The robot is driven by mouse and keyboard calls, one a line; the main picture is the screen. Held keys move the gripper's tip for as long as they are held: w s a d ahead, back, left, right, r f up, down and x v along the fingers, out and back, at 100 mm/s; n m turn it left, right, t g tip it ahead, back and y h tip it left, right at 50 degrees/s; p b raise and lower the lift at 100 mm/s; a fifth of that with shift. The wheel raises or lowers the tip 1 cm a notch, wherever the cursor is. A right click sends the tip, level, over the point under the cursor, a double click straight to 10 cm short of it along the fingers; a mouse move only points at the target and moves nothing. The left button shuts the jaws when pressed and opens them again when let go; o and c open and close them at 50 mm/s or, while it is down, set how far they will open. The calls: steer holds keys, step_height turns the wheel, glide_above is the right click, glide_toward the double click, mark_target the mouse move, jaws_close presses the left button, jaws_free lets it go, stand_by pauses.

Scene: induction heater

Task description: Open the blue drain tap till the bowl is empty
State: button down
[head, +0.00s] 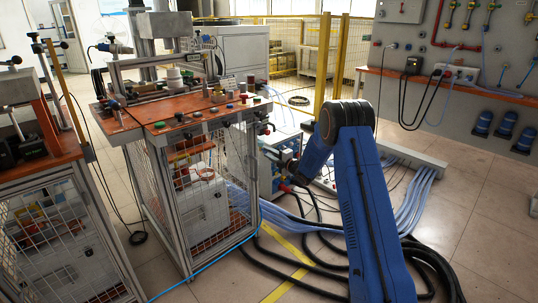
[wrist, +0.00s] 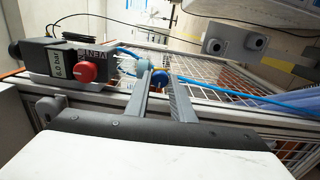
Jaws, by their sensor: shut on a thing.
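In the head view, my blue arm reaches down beside the right side of the caged bench, and the tap is too small or hidden there.
A dark unit with a red knob (wrist: 86,72) and a 6.0 bar label is left of my fingers. A grey block (wrist: 235,42) is at the upper right. The wire-mesh bench (head: 200,205) stands close to my arm. Dark hoses (head: 300,255) lie on the floor.

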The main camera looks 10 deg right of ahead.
steer(key=shift+s+f, duration=0.1)
steer(key=shift+f, duration=0.05)
steer(key=c, duration=1.5)
jaws_free()
steer(key=v, duration=1.7)
steer(key=shift+s, duration=0.15)
steer(key=shift+d, duration=0.1)
